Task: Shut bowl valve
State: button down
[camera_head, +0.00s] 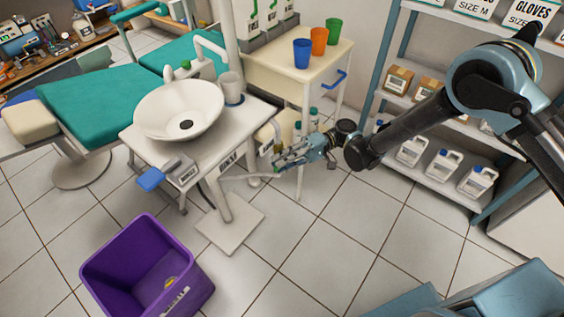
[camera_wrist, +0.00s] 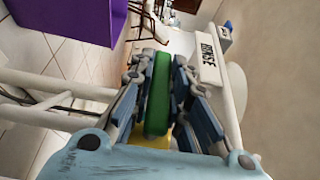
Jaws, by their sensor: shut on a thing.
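The white bowl (camera_head: 180,108) sits on a small white stand (camera_head: 205,150) with a faucet over it. My gripper (camera_head: 280,161) is low beside the stand's right side, near a pale pipe. In the wrist view, my gripper (camera_wrist: 160,62) has its two dark fingers closed on the sides of a long green handle (camera_wrist: 157,95), which appears to be the valve handle. A yellow part (camera_wrist: 157,134) shows near the base of the handle. The valve body is mostly hidden by my gripper. In the head view the green handle cannot be made out clearly.
A purple bin (camera_head: 150,268) stands on the floor at lower left. A blue lever (camera_head: 150,180) sticks out from the stand's front. A cart (camera_head: 300,72) with coloured cups is behind my gripper. A shelf (camera_head: 440,180) with jugs stands right. The middle floor is clear.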

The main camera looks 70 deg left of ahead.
dwell(0.4)
jog(key=c, duration=1.5)
grip_release()
jog(key=shift+w, duration=0.1)
jog(key=w, duration=0.4)
jog(key=w+a, duration=0.1)
jog(key=w, duration=0.3)
jog(key=w+a, duration=0.1)
jog(key=w, duration=0.2)
jog(key=shift+w+f, duration=0.1)
jog(key=shift+w, duration=0.3)
